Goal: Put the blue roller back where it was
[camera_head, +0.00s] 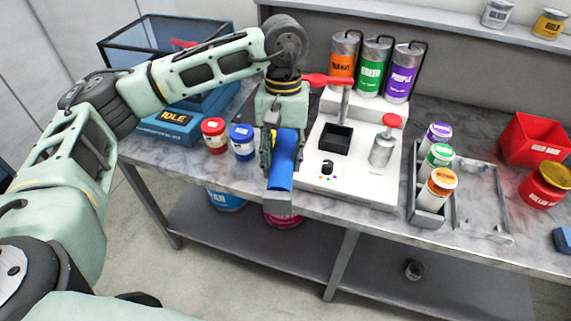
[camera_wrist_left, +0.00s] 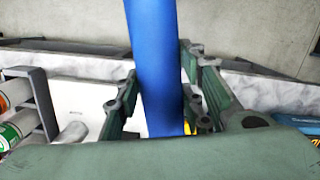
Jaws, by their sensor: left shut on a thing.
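My left gripper (camera_head: 280,150) is shut on the blue roller (camera_head: 283,165) and holds it over the front edge of the grey worktop, just left of the white machine. In the left wrist view the blue roller (camera_wrist_left: 155,65) stands between the two green fingers (camera_wrist_left: 158,105). A grey block-like part shows at the roller's lower end in the head view. The roller's upper end is hidden by the gripper. My right gripper is not in view.
The white machine (camera_head: 370,185) with red-handled parts stands right of the roller. Red (camera_head: 214,135) and blue (camera_head: 242,141) jars stand left. A grey rack (camera_head: 424,215) holds several small bottles; a red bin (camera_head: 535,140) is at the right. A blue machine (camera_head: 172,126) reads IDLE.

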